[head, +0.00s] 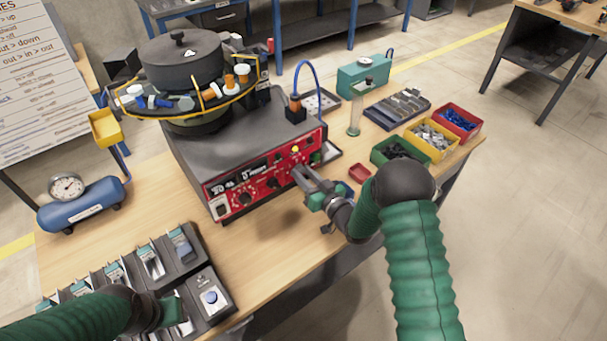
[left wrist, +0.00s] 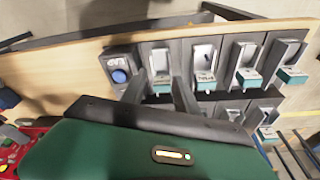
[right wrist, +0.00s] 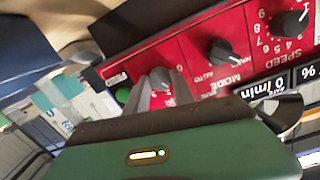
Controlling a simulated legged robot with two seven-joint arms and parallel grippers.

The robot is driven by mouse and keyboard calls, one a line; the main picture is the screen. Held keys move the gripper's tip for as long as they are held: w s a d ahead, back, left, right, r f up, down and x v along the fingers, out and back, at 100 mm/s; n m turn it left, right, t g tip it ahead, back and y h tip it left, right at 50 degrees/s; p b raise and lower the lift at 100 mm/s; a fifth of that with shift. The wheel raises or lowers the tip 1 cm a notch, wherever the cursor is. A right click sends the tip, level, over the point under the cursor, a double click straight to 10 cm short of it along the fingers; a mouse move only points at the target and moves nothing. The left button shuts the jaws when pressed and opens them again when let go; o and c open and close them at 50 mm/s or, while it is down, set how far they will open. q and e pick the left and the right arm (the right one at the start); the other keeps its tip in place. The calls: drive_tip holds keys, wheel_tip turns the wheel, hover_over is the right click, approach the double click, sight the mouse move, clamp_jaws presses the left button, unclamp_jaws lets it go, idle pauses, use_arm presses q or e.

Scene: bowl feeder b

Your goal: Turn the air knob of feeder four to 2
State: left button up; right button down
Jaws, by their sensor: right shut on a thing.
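The bowl feeder's dark base with a red control panel (head: 262,174) stands mid-table. My right gripper (head: 298,172) reaches the panel's lower right part. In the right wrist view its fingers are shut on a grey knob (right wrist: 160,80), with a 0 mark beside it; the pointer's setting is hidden. A mode knob (right wrist: 224,54) and a speed knob (right wrist: 290,23) sit along the same panel, with a display reading l/min (right wrist: 270,88). No feeder number is readable. My left gripper (left wrist: 160,92) is open and empty over the tray of switch-like units.
The grey unit tray (head: 195,245) lies at the table's front left. A blue air tank with gauge (head: 85,203) stands at left. Red, yellow and green bins (head: 432,140) stand right. A small red dish (head: 360,172) lies close to my right arm. Bare table (head: 150,205) lies left of the feeder.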

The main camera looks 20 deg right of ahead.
use_arm(q)
drive_tip(key=shift+r+p, duration=0.35)
use_arm(e)
drive_tip(key=m, duration=0.5)
drive_tip(key=shift+s+f+m+g, duration=0.1)
drive_tip(key=shift+f+m+g, duration=0.2)
drive_tip(key=shift+f, duration=0.05)
drive_tip(key=c, duration=1.4)
unclamp_jaws()
drive_tip(key=shift+o, duration=1.4)
drive_tip(key=shift+d, duration=0.1)
drive_tip(key=shift+o, duration=0.2)
drive_tip(key=shift+r, duration=0.15)
